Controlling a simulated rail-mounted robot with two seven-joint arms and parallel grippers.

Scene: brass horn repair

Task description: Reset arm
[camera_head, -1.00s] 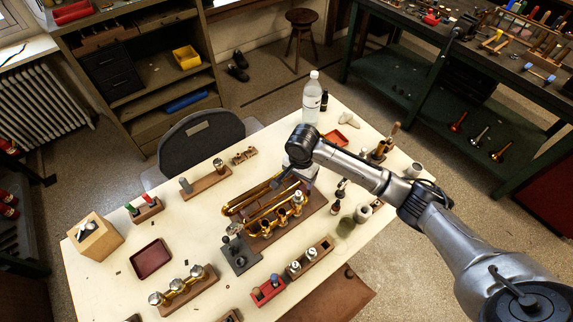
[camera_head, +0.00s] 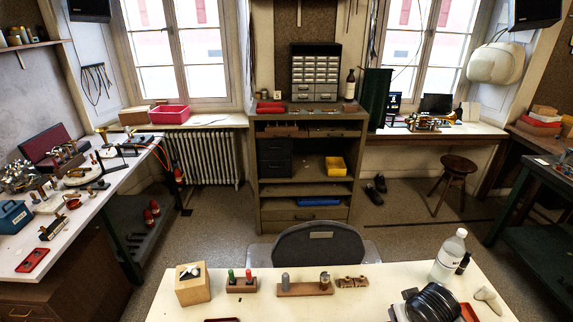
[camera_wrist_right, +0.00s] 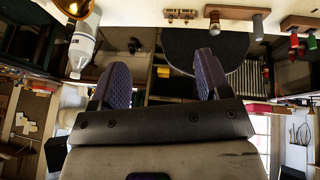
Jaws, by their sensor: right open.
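My right gripper (camera_wrist_right: 163,78) shows in the right wrist view with its two purple padded fingers spread wide apart. It is open, and nothing sits between the fingertips. That view is upside down, with the white worktable along its top edge. In the head view, the black and silver end of my right arm shows at the bottom right over the worktable (camera_head: 385,277). The fingers are not visible there. My left gripper is in neither view. The brass horn on the table is mostly out of the head view; a brass rim (camera_wrist_right: 75,6) shows in the right wrist view.
The table holds a wooden box (camera_head: 193,288), a clear bottle (camera_head: 449,257) and small wooden racks (camera_head: 305,289). A dark chair (camera_head: 320,244) stands behind it. A side bench (camera_head: 90,215) with tools is at left, and a shelf cabinet (camera_head: 257,185) stands at the back.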

